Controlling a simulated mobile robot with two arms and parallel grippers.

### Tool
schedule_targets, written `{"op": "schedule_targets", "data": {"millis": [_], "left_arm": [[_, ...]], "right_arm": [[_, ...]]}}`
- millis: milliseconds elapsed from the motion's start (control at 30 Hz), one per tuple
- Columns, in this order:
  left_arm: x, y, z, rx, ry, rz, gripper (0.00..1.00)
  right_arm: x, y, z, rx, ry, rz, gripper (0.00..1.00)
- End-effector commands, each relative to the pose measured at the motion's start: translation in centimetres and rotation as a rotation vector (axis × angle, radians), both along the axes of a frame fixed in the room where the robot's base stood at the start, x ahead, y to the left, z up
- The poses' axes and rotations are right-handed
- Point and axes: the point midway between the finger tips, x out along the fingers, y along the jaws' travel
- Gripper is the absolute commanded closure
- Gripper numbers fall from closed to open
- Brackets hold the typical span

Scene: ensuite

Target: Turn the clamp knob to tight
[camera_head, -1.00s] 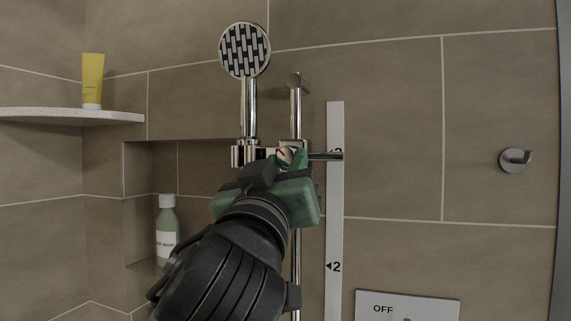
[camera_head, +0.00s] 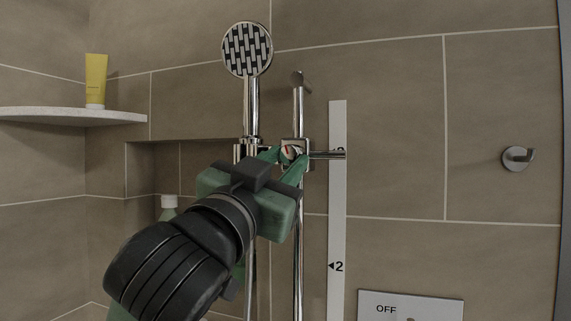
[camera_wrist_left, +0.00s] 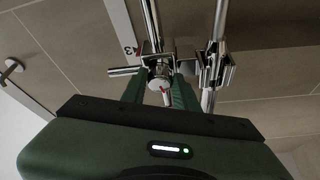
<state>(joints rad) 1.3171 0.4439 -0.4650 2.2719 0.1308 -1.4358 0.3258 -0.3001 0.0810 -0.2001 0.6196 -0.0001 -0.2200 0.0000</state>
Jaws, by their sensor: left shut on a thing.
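The clamp knob (camera_head: 291,152) is a small pale round knob with a red mark, on the chrome clamp of the vertical shower rail (camera_head: 298,200). It also shows in the left wrist view (camera_wrist_left: 159,72), between the green fingers. My left gripper (camera_head: 285,158) is shut on the knob, with one finger on each side, and is rolled at a tilt. The red mark looks nearly upright in the head view. The hand shower (camera_head: 246,50) sits in its holder left of the knob. My right gripper is not in view.
A white scale strip (camera_head: 337,200) with numbers runs beside the rail, and a chrome rod from the clamp crosses it. A corner shelf (camera_head: 60,116) holds a yellow tube (camera_head: 96,80). A bottle (camera_head: 168,207) in the niche is mostly hidden. A hook (camera_head: 516,158) and OFF panel (camera_head: 410,306) are right.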

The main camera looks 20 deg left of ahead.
Motion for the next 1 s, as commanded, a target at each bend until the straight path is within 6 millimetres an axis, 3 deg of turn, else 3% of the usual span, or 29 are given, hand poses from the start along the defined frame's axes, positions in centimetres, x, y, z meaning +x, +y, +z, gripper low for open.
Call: {"op": "schedule_targets", "data": {"millis": [467,1000], "left_arm": [[0.1,0.7,0.8,0.455,-0.014,0.007,1.0],[0.1,1.0,1.3,0.91,-0.03,0.004,1.0]], "right_arm": [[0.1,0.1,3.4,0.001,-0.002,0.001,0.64],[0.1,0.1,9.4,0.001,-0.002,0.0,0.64]]}}
